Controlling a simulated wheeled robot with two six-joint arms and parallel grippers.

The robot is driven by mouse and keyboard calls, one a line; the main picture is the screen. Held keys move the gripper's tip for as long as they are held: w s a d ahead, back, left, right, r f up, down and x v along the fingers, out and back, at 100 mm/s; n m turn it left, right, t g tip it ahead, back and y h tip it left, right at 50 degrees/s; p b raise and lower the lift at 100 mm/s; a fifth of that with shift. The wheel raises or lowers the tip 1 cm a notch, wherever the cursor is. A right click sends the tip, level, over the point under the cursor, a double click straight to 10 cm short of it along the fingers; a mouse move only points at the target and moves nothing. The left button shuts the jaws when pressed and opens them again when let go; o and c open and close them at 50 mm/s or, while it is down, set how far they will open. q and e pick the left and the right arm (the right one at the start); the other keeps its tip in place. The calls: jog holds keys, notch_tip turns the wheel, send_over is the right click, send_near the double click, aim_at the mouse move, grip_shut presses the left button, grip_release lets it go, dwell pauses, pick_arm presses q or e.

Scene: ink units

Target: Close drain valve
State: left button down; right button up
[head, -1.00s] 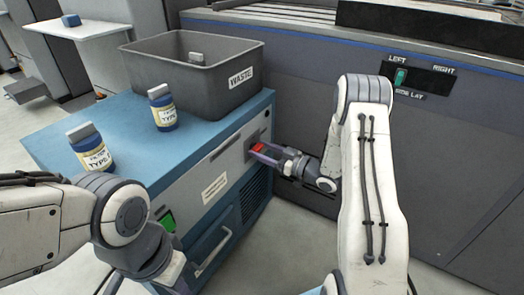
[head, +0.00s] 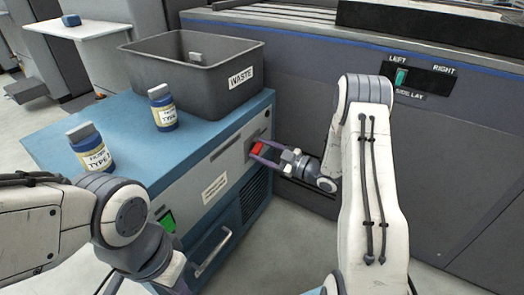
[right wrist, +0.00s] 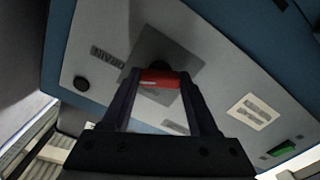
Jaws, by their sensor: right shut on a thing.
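The drain valve's red handle (head: 258,149) sits on a grey plate on the front of the blue and light grey cabinet (head: 205,170). My right gripper (head: 261,150) is shut on this handle, with a finger on either side. The right wrist view shows the red handle (right wrist: 160,79) lying crosswise between the two dark fingertips, in front of a dark hub. A label reading DRAIN (right wrist: 107,56) is beside the plate. My left arm is at the lower left in the head view, and its fingers are not visible.
A grey waste bin (head: 190,75) and two blue bottles (head: 162,108) (head: 91,147) stand on the cabinet top. A green switch (head: 167,221) and a bar handle (head: 212,254) are lower on its front. A large grey machine (head: 300,100) stands close behind my right arm.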

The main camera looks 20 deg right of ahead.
jog(key=shift+n+b, duration=2.9)
jog(key=shift+n, duration=3.3)
jog(key=o, duration=1.4)
jog(key=shift+c, duration=0.2)
jog(key=p+v, duration=0.4)
jog(key=v, duration=0.6)
jog(key=shift+s+d, duration=0.2)
